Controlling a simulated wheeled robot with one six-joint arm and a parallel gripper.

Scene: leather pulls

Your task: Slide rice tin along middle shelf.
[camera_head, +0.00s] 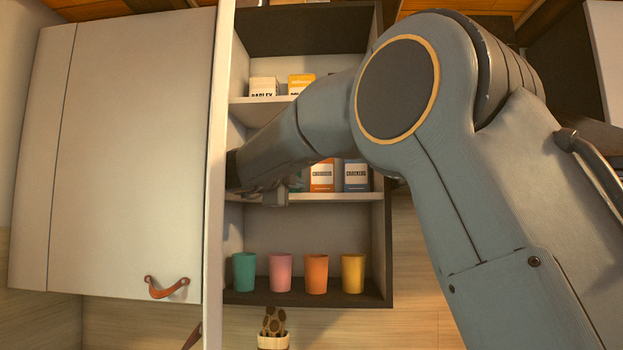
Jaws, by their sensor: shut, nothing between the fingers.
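I cannot pick out a rice tin. The middle shelf (335,196) of the open cabinet holds an orange-red labelled container (322,176) and a dark blue one (356,175) side by side toward the right. A teal container (298,181) is just left of them, mostly hidden by my arm. My gripper (276,198) is at the left part of this shelf, near its front edge. It is shut and I see nothing held in it. My forearm and gripper hide the left part of the shelf.
A white "BARLEY" container (263,87) and a yellow one (300,83) stand on the shelf above. Teal (244,272), pink (280,272), orange (316,274) and yellow (353,273) cups line the bottom. The cabinet door (130,150) with a leather pull (167,288) is at left.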

